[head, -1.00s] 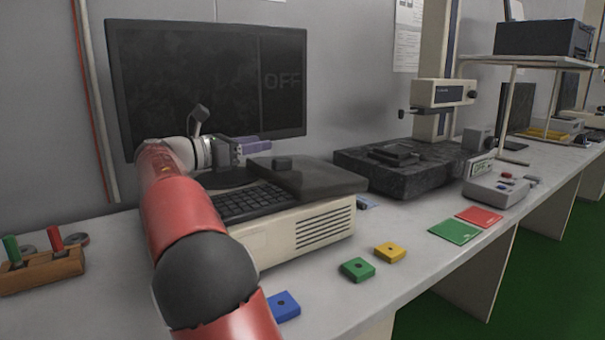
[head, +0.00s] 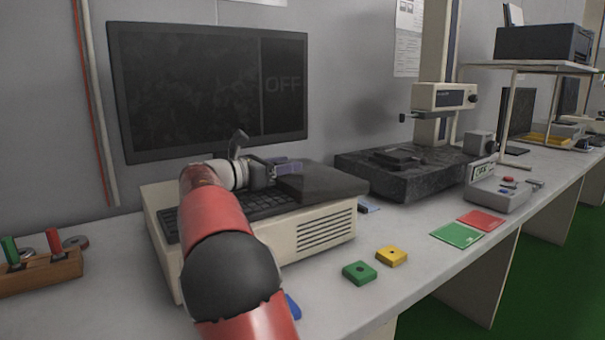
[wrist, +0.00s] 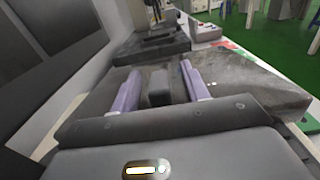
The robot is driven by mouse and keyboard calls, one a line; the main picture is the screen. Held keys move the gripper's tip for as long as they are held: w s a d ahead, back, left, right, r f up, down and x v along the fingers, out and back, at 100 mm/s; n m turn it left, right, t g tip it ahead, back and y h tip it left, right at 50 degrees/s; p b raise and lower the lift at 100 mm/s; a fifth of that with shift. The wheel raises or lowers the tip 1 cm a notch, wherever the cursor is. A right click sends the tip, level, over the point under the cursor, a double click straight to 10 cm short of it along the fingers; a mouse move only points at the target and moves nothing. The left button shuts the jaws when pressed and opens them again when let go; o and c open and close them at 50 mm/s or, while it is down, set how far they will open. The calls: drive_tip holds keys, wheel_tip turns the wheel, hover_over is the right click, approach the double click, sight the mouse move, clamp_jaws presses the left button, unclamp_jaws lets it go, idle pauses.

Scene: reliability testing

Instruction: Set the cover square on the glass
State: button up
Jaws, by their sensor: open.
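The cover (head: 328,184) is a dark flat slab lying on the right part of the cream keyboard machine (head: 270,245). Its right corner seems to reach slightly past the machine's side. A small dark block handle (wrist: 159,88) stands on the cover in the wrist view. My gripper (head: 287,166) is open over the cover's left part. In the wrist view my gripper (wrist: 160,70) has one purple finger on each side of the handle, with a gap on both sides. The handle is hidden by my gripper in the head view. I cannot see the glass under the cover.
A monitor (head: 205,95) stands close behind my arm. A dark stone plate (head: 395,183) with a measuring stand is to the right. Green (head: 360,272), yellow (head: 391,256) and partly hidden blue blocks lie in front. A wooden rack (head: 40,270) is at left.

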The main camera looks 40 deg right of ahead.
clamp_jaws()
drive_tip(key=shift+r, duration=0.1)
idle(0.3)
drive_tip(key=shift+r, duration=0.5)
drive_tip(key=shift+s+r, duration=0.2)
drive_tip(key=shift+r, duration=0.4)
drive_tip(key=shift+s+r, duration=0.2)
drive_tip(key=shift+r, duration=0.35)
drive_tip(key=s+a+b, duration=0.1)
drive_tip(key=s+b, duration=0.1)
drive_tip(key=s, duration=1.5)
drive_tip(key=shift+s, duration=0.15)
